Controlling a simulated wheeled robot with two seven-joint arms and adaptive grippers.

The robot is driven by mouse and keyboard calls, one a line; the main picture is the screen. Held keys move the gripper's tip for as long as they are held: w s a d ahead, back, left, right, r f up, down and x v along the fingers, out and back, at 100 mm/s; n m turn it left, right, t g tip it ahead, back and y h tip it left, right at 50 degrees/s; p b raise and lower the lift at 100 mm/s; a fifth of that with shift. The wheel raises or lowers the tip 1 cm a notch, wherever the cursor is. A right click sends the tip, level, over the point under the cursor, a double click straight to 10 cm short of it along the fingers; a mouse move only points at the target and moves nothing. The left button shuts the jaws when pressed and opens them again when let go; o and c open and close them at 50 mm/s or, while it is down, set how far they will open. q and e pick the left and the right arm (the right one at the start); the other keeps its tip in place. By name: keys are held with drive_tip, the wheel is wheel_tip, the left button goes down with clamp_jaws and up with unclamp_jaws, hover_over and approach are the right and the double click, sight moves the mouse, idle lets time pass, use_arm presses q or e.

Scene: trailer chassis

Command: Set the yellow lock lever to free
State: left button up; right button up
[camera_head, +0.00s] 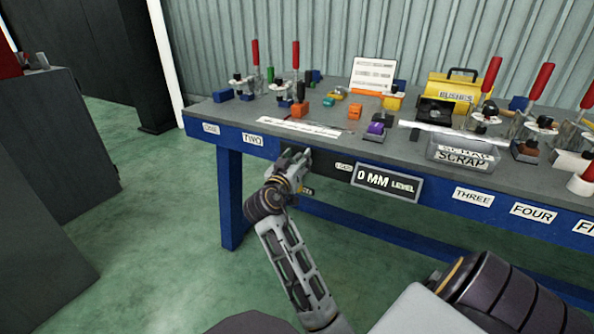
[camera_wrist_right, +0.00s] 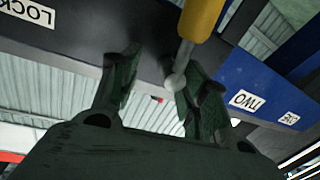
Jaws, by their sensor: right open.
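My right gripper (camera_head: 296,162) is at the front edge of the workbench, close to its dark front panel. Its two dark fingers also show in the right wrist view (camera_wrist_right: 160,92), spread apart with nothing clasped. The yellow lock lever (camera_wrist_right: 202,17) comes in from the top of the wrist view. Its pale rod and round end (camera_wrist_right: 175,82) lie by the right-hand finger; whether they touch I cannot tell. A "LOCK" label (camera_wrist_right: 27,13) is at the wrist view's top left. In the head view the gripper mostly hides the lever. My left gripper is not in view.
The workbench (camera_head: 370,147) holds a clear "SCRAP" bin (camera_head: 462,155), a yellow "BUSHES" box (camera_head: 450,90) and several red-handled clamps. A "0 MM LEVEL" display (camera_head: 388,181) hangs on the front, right of my gripper. Green floor (camera_head: 170,230) is free in front.

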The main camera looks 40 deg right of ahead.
drive_tip(key=shift+r, duration=0.75)
drive_tip(key=shift+a, duration=0.15)
